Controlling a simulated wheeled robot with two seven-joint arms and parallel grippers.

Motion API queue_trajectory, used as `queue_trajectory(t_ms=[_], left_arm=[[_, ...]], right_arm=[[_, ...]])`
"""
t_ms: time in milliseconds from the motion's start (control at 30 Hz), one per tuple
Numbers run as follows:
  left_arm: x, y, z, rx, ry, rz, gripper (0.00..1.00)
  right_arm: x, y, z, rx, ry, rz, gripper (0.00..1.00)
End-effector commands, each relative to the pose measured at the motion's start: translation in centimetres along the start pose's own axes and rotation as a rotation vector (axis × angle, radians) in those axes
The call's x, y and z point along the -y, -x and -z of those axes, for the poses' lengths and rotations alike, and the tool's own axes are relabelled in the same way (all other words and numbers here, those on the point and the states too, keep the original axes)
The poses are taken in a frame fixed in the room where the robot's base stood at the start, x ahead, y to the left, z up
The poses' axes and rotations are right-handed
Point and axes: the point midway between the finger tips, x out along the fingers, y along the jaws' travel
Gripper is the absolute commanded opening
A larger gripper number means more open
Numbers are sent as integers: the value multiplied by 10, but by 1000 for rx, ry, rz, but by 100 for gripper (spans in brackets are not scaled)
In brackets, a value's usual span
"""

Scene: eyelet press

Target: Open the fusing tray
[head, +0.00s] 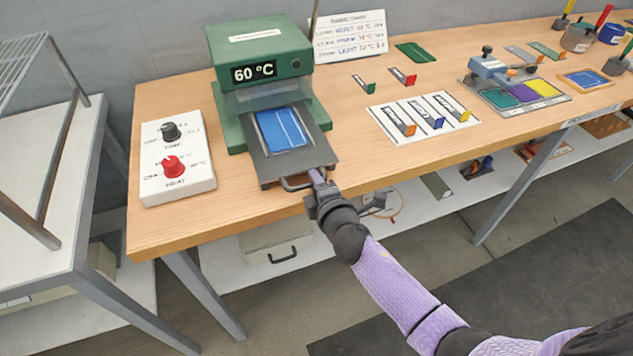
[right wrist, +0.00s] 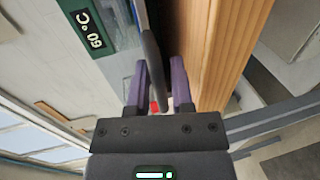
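The green press (head: 262,60) stands at the back left of the wooden table, its display reading 60 °C. The dark fusing tray (head: 325,157) sticks out of its front, with a blue piece (head: 280,130) lying on it. A grey loop handle (head: 290,187) is at the tray's front edge. My right gripper (head: 317,178) is at the handle's right part. In the right wrist view its purple fingers (right wrist: 160,80) are apart, with a grey edge of the tray or handle between or just beyond them. Contact cannot be told. My left gripper is not in view.
A white control box (head: 180,185) with a black and a red knob stands left of the press. A white board with tagged strips (head: 450,125) and a colour pad tray (head: 555,97) lie to the right. The space before the table is clear.

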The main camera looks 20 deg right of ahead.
Motion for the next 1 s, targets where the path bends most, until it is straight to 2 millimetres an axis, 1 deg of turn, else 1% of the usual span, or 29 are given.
queue_trajectory(t_ms=[33,67,100,333,433,567,633,700,800,900,1000], left_arm=[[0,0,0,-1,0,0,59],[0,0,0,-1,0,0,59],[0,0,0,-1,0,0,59],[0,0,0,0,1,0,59],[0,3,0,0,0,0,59],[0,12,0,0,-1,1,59],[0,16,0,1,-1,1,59],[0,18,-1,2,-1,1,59],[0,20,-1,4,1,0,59],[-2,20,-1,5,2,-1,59],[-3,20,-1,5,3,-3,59]], right_arm=[[0,0,0,0,0,0,40],[0,0,0,0,0,-1,47],[0,0,0,0,0,-1,50],[-1,0,0,0,0,-2,50],[-2,7,0,-1,0,-2,50],[-3,32,0,-1,0,-1,50],[-3,50,0,-1,0,-1,50],[-2,67,0,-1,-2,0,50],[-1,86,0,-1,-1,-1,50],[0,96,0,0,0,-1,50],[-1,100,0,0,0,-2,50]])
